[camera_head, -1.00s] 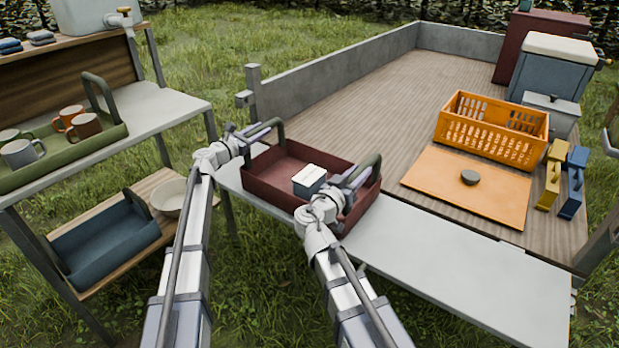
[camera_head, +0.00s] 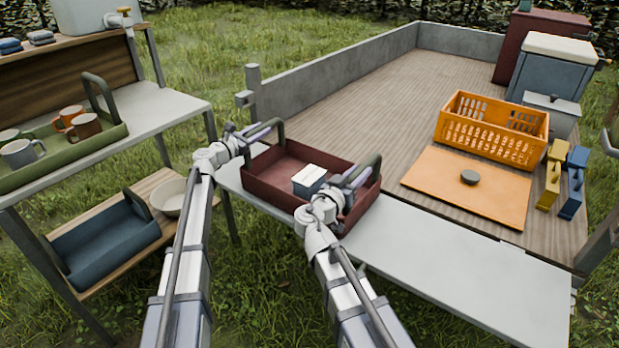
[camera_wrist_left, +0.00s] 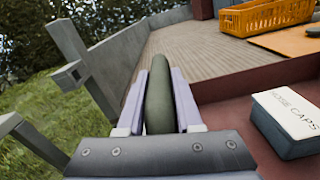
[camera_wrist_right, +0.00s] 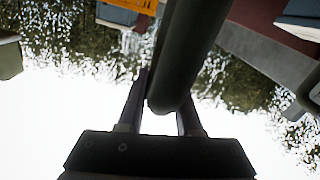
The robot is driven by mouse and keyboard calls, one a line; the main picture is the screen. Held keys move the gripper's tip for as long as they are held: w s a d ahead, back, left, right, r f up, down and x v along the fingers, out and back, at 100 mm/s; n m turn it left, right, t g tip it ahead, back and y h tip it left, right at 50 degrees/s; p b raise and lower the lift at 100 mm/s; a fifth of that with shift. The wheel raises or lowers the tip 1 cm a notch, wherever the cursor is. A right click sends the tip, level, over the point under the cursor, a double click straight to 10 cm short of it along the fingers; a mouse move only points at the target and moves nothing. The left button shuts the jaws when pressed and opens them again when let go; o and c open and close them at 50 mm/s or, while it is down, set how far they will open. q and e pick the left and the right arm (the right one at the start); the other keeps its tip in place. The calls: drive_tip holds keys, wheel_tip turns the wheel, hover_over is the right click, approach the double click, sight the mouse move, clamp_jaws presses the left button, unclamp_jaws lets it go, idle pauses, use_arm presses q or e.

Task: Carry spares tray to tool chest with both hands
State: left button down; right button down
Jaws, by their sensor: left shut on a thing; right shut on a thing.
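The dark red tray (camera_head: 272,194) is at the near left corner of the trailer, over the grey tailgate. I cannot tell whether it touches it. A box marked "HOSE CAPS" (camera_head: 309,178) is in the tray and also shows in the left wrist view (camera_wrist_left: 291,121). My left gripper (camera_head: 272,128) is shut on the tray's left green handle (camera_wrist_left: 159,94). My right gripper (camera_head: 362,174) is shut on the right green handle, a dark bar (camera_wrist_right: 187,55) in the right wrist view. A dark red chest (camera_head: 532,45) stands at the trailer's far end; I cannot tell whether it is the tool chest.
The trailer bed (camera_head: 370,95) is clear behind the tray. An orange crate (camera_head: 488,146), an orange board (camera_head: 455,200) and a blue-grey cooler (camera_head: 545,83) are on its right. A shelf with a green mug tray (camera_head: 100,142) and a blue tray (camera_head: 105,245) stands at left.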

use_arm(q)
drive_tip(key=shift+w+a+r, duration=0.1)
drive_tip(key=shift+r, duration=0.05)
use_arm(e)
drive_tip(key=shift+r, duration=0.2)
